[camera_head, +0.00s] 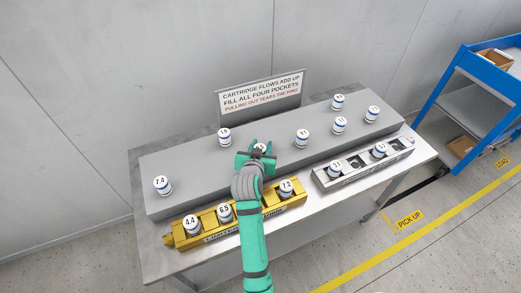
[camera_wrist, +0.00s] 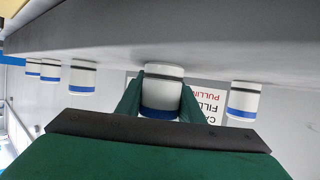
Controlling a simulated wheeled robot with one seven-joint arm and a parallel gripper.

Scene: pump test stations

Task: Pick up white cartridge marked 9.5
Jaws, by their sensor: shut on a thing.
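My gripper (camera_head: 258,151) is over the grey raised block and shut on a white cartridge (camera_head: 261,146). The jaws and hand hide most of this cartridge in the head view, and its number cannot be read. In the wrist view, which is upside down, the held cartridge (camera_wrist: 162,88) is white with a blue band and sits between the green fingers (camera_wrist: 160,98). Its base appears at or very close to the block's surface; I cannot tell if it touches. No label reading 9.5 is legible on any cartridge.
The grey block (camera_head: 180,152) bears several other white cartridges, including one marked 7.4 (camera_head: 162,185). In front are a yellow holder (camera_head: 180,237) with cartridges 4.4, 6.5 and 7.2, and a silver holder (camera_head: 356,172) with two. A sign (camera_head: 262,92) stands behind; a blue shelf (camera_head: 455,80) is right.

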